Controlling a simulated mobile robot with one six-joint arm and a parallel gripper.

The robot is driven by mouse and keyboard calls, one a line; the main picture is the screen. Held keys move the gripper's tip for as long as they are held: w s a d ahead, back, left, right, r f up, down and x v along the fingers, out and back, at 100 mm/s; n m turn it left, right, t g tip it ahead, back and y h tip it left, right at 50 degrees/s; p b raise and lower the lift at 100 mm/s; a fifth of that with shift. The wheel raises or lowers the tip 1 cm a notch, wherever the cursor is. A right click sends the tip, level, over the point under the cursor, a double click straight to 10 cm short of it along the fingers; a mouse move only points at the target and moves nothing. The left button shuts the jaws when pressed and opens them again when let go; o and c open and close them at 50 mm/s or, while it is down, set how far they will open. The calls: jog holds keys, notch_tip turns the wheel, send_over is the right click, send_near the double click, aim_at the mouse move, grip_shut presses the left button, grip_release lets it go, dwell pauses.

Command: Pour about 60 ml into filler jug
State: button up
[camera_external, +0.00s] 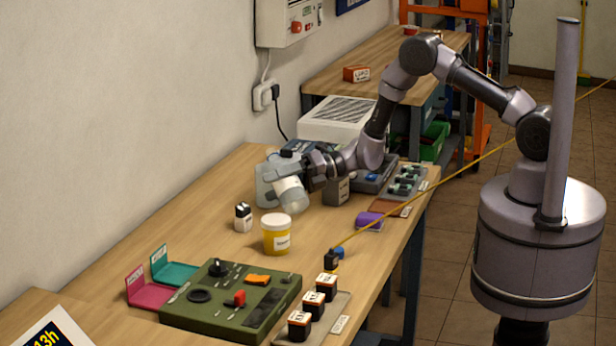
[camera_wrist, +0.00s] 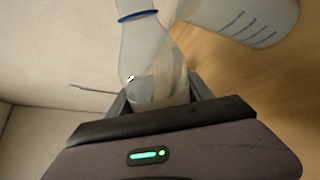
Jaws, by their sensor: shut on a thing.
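My gripper (camera_wrist: 162,92) is shut on a clear bottle (camera_wrist: 150,55) with a blue ring round its neck. The bottle's neck points away from the gripper, to the top of the wrist view. A translucent jug (camera_wrist: 240,18) with blue graduation marks is to the right of the bottle there, partly cut off by the frame. In the external view my gripper (camera_external: 292,166) is low over the workbench, and pale translucent vessels overlap at it, one of them tilted. I cannot tell the liquid level or whether anything flows.
A yellow-labelled jar (camera_external: 277,235) and a small white bottle (camera_external: 243,217) stand close in front on the workbench (camera_external: 190,215). The wall is at the left.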

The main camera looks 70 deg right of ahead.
jog(key=shift+s+a+r+m+g+y+p, duration=0.1)
jog(key=shift+s+m+g+y+p, duration=0.1)
jog(key=shift+m+p, duration=0.25)
jog(key=shift+s+a+r+m+g+y+p, duration=0.1)
jog(key=shift+m+g+p, duration=0.1)
jog(key=shift+m+p, duration=0.25)
jog(key=shift+w+d+r+m+p, duration=0.2)
jog(key=shift+r+m+p, duration=0.3)
jog(key=shift+p, duration=0.35)
jog(key=shift+w+r+p, duration=0.1)
jog(key=shift+r+p, duration=0.1)
jog(key=shift+p, duration=0.2)
jog(key=shift+r+m+g+y+p, duration=0.35)
jog(key=shift+r+m+p, duration=0.25)
jog(key=shift+p, duration=0.25)
jog(key=shift+s+a, duration=0.3)
jog(key=shift+s+a+r+m+p, duration=0.1)
jog(key=shift+r+m+p, duration=0.05)
jog(key=shift+m+p, duration=0.15)
